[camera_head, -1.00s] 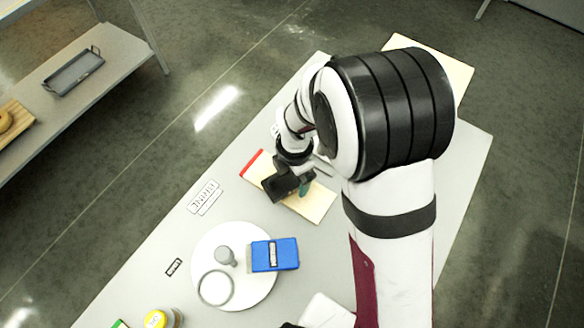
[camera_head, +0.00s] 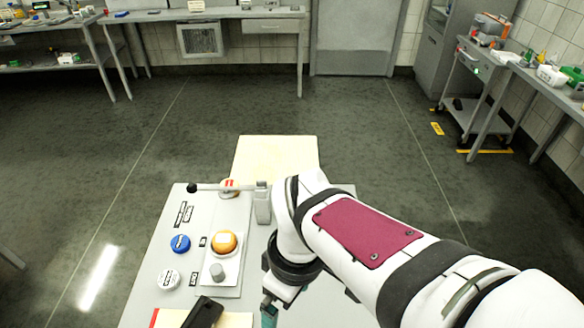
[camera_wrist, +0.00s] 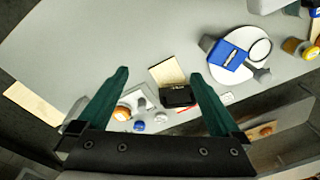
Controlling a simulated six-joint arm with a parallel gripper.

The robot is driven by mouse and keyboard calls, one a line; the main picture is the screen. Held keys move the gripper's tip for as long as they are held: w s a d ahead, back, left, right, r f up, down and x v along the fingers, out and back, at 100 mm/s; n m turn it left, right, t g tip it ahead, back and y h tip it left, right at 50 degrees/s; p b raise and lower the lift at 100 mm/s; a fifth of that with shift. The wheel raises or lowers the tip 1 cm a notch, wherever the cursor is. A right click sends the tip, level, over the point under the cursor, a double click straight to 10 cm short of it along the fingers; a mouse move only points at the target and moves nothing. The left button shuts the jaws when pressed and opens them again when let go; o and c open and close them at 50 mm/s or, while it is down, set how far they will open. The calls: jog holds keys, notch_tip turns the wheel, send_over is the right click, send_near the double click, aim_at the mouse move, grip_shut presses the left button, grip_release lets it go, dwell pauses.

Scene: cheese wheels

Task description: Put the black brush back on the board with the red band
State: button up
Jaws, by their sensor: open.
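The black brush (camera_head: 203,312) lies over the pale board (camera_head: 236,320) at the bottom of the head view, where the frame cuts both off. The board's red band (camera_head: 154,318) shows at its left end. In the wrist view the brush (camera_wrist: 177,97) rests across the red-band end of the board (camera_wrist: 168,73), and only a bit of red shows beside it. My gripper (camera_wrist: 160,73) is open with nothing between its green fingers and stands apart from the brush. In the head view one green fingertip (camera_head: 269,312) shows right of the board.
A panel with an orange button (camera_head: 224,242), a grey knob (camera_head: 217,272) and a lever stands beyond the board. Blue (camera_head: 180,243) and white (camera_head: 168,279) caps lie left of it. The wrist view shows a round white plate (camera_wrist: 238,76) with a blue block (camera_wrist: 227,55).

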jog(key=s+d+m, duration=0.7)
jog(key=s+m, duration=0.1)
jog(key=m, duration=0.9)
jog(key=shift+s+d+r+y, duration=0.15)
jog(key=shift+s+d+y, duration=0.05)
jog(key=shift+s+y, duration=0.2)
